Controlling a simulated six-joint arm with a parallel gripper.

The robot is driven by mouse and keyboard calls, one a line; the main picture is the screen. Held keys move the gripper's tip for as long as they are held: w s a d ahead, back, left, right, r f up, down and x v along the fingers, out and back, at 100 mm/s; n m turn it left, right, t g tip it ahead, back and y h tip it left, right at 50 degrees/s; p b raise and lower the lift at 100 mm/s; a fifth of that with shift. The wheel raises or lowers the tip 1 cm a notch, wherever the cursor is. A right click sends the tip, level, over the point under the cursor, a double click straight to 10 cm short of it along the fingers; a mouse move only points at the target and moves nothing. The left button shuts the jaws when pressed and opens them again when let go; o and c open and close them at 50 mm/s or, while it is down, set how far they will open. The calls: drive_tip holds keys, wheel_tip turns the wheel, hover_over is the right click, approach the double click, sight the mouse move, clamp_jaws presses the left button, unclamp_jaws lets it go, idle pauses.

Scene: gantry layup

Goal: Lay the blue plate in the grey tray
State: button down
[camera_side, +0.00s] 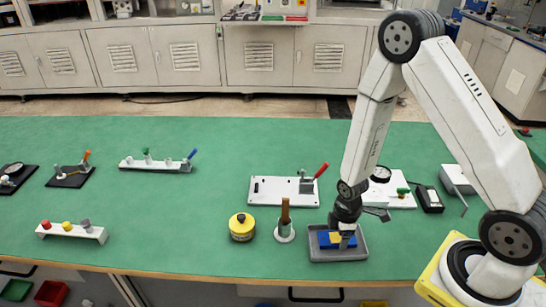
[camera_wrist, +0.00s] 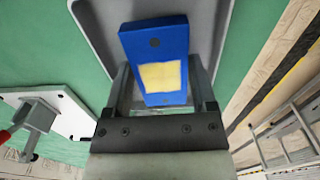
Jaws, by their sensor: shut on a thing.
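The blue plate (camera_wrist: 154,42) has a yellow patch on its face and shows large in the wrist view, between my gripper's fingers. In the side view the blue plate (camera_side: 325,240) is at the grey tray (camera_side: 352,254), within its outline. My gripper (camera_side: 343,236) points down over the tray and is shut on the plate; its fingers also show in the wrist view (camera_wrist: 160,92). The grey tray's rim (camera_wrist: 92,35) shows behind the plate in the wrist view. Whether the plate touches the tray floor is not clear.
A wooden-handled tool in a round stand (camera_side: 284,228) and a yellow tin (camera_side: 242,227) stand left of the tray. A white fixture with a red lever (camera_side: 284,190) lies behind.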

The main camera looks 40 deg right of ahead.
drive_tip(key=shift+f, duration=0.35)
drive_tip(key=shift+f, duration=0.2)
unclamp_jaws()
drive_tip(key=shift+r, duration=0.2)
wheel_tip(320, 180, up, 12)
idle(1.0)
idle(0.6)
